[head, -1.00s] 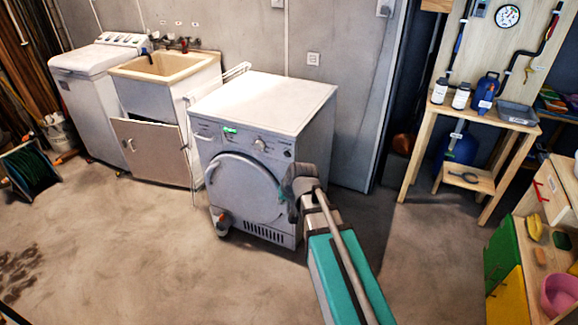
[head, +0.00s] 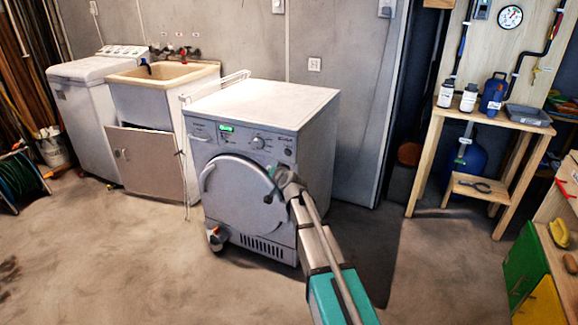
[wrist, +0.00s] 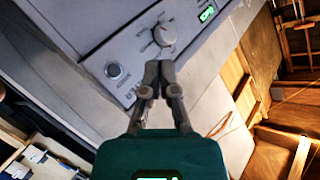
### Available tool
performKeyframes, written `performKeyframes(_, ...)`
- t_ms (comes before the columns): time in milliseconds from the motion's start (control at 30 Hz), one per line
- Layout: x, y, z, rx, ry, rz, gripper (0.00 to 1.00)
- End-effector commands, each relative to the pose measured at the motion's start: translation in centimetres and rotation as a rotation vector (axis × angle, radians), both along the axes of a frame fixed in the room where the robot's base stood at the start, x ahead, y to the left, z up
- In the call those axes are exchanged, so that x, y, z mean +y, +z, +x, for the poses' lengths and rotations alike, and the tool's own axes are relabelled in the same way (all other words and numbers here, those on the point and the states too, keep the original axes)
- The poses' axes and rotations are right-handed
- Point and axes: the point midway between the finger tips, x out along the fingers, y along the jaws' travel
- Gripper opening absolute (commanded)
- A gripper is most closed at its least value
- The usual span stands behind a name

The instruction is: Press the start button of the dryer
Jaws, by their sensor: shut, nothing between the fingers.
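The white dryer (head: 262,205) stands in the middle of the head view, its round door below a control panel. In the wrist view, the panel (wrist: 130,52) fills the upper left. It carries a round button (wrist: 114,71) with a metal rim, a dial (wrist: 165,34) and a lit green display (wrist: 207,14). The button's label is too small to read. My gripper (wrist: 159,68) is shut and empty. In that view its tips appear below the dial and to the right of the button; contact cannot be told. In the head view, my arm reaches the dryer's front right.
A utility sink (head: 165,75) and a top-loading washer (head: 85,100) stand left of the dryer. A wooden workbench (head: 487,120) with bottles stands to the right. A white rack (head: 215,86) is by the dryer's left side. The concrete floor in front is largely open.

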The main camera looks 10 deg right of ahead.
Motion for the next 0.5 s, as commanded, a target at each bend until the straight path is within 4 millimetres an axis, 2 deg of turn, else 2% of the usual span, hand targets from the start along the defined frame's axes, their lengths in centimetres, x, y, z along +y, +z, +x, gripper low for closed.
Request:
performKeyframes(33, -0.3, -1.1, 1.0, -0.023, -0.019, 0.014, 0.00)
performKeyframes(200, -1.1, -1.4, 2.5, -0.080, -0.073, 0.051, 0.00)
performKeyframes(500, -1.5, -1.2, 3.1, -0.105, -0.098, 0.067, 0.00)
